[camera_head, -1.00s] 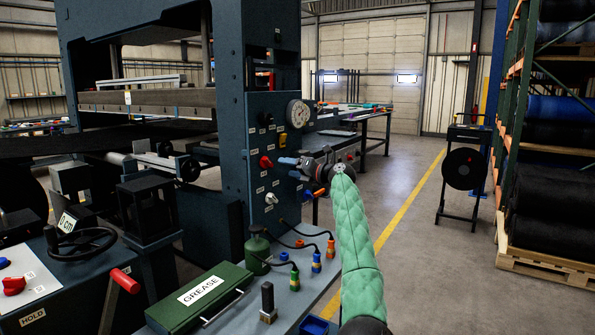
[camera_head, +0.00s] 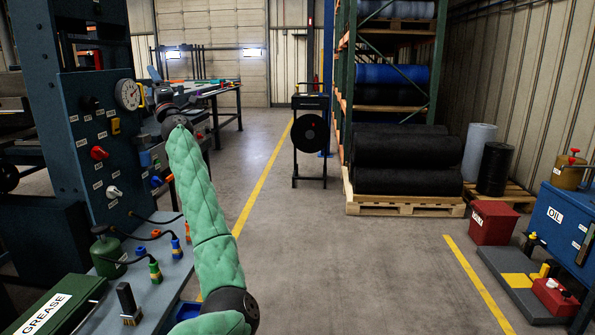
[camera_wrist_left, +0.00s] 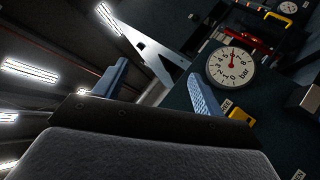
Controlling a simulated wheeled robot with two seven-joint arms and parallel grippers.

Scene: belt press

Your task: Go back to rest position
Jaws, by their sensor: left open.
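My left gripper (camera_head: 160,112) is raised at the end of my green-sleeved arm, in front of the press's control panel (camera_head: 88,150) in the head view. Its two blue fingers show spread apart in the left wrist view (camera_wrist_left: 157,88), with nothing between them. The round pressure gauge (camera_head: 128,94) is just left of the gripper and also shows in the left wrist view (camera_wrist_left: 231,67), beyond the right finger. My right gripper is in neither view.
A grey bench with a green grease box (camera_head: 55,308) and hose fittings is below my left arm. The middle floor is clear.

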